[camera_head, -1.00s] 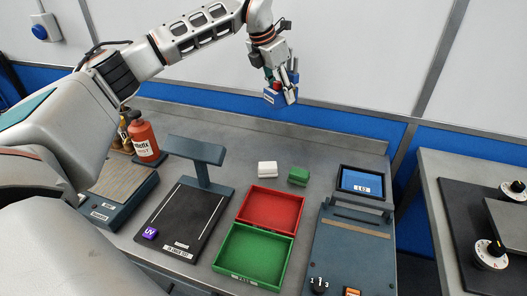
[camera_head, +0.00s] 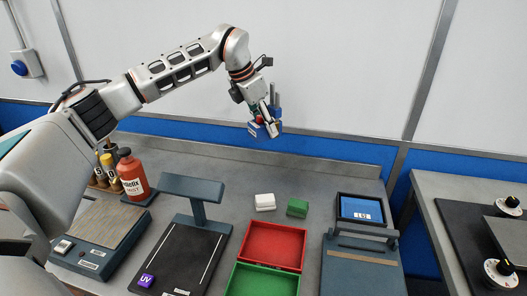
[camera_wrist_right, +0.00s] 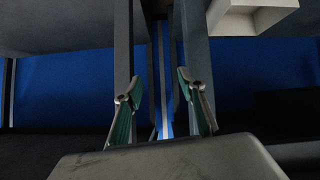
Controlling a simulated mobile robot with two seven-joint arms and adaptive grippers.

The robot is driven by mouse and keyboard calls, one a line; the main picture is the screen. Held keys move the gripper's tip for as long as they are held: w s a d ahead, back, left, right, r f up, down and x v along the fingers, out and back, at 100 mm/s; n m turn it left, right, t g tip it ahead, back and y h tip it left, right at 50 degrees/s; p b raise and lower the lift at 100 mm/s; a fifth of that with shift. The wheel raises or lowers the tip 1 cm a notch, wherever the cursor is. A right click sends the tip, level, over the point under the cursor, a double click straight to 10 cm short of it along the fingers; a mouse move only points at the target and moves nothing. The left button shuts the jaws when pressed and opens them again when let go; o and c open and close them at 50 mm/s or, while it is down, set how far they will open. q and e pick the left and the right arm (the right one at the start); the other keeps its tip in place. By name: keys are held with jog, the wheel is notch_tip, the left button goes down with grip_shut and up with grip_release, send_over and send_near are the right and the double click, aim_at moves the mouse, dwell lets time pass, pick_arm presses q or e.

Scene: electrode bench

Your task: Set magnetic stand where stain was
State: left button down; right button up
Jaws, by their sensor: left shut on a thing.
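My left gripper (camera_head: 262,112) is shut on the magnetic stand (camera_head: 271,130), a blue block with a thin grey upright. It holds the stand in the air above the back of the bench, in front of the blue wall strip. The fingers partly hide the stand, and a small red part shows beside them. I see no stain on the bench. My right gripper (camera_wrist_right: 165,105) shows only in the right wrist view, with its two green-padded fingers apart and nothing held between them.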

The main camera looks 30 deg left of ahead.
pick_arm(q)
notch_tip(320, 180, down, 14)
jog(key=shift+w+b, duration=0.1)
jog(key=shift+b, duration=0.6)
notch_tip(320, 180, down, 4)
jog(key=shift+f, duration=0.1)
jog(key=shift+f, duration=0.15)
jog(key=c, duration=1.3)
grip_release()
jog(key=shift+f, duration=0.15)
jog(key=shift+o, duration=0.2)
jog(key=shift+b, duration=0.3)
